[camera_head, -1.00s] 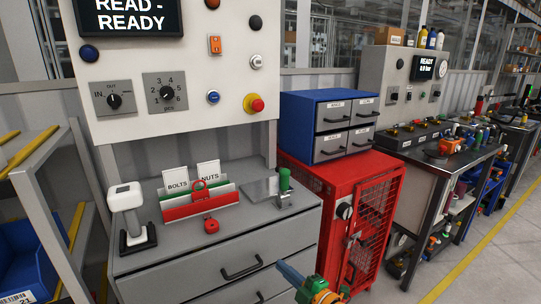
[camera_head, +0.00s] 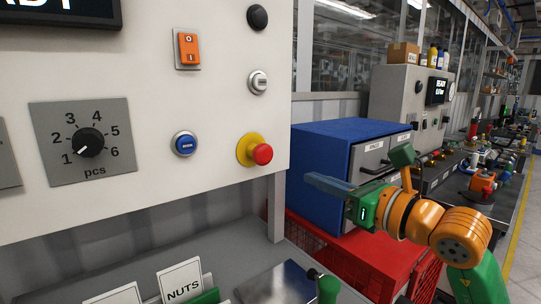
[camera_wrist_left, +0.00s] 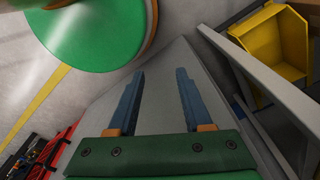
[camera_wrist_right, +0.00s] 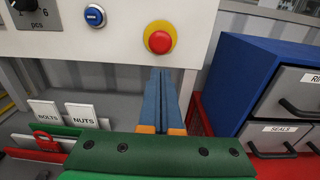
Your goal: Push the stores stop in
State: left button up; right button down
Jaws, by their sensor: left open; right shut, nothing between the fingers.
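A red mushroom button on a yellow collar (camera_head: 260,152) sits at the lower right of the pale control panel, its red head standing out. I see no label on it. It also shows in the right wrist view (camera_wrist_right: 159,40), just above the fingertips. My right gripper (camera_head: 312,180) is shut and empty, right of and a little below the button, in front of the blue drawer cabinet. Its fingers are together in the right wrist view (camera_wrist_right: 161,72). I see no contact with the button. My left gripper (camera_wrist_left: 160,74) is open and empty, seen only in the left wrist view.
The panel also carries a blue button (camera_head: 185,143), a pcs dial (camera_head: 88,143), an orange switch (camera_head: 187,48) and a black knob (camera_head: 257,17). The blue drawer cabinet (camera_head: 325,165) stands right of the panel. A green-handled tool (camera_head: 328,288) and cards stand on the bench below.

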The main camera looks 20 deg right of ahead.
jog(key=p, duration=0.7)
send_near(266, 157)
jog(key=x, duration=0.6)
jog(key=shift+w+a+r, duration=0.15)
jog(key=shift+w, duration=0.1)
pick_arm(q)
notch_tip(266, 157, up, 8)
jog(key=shift+s+f, duration=0.25)
jog(key=shift+s, duration=0.2)
pick_arm(e)
jog(key=shift+w, duration=0.2)
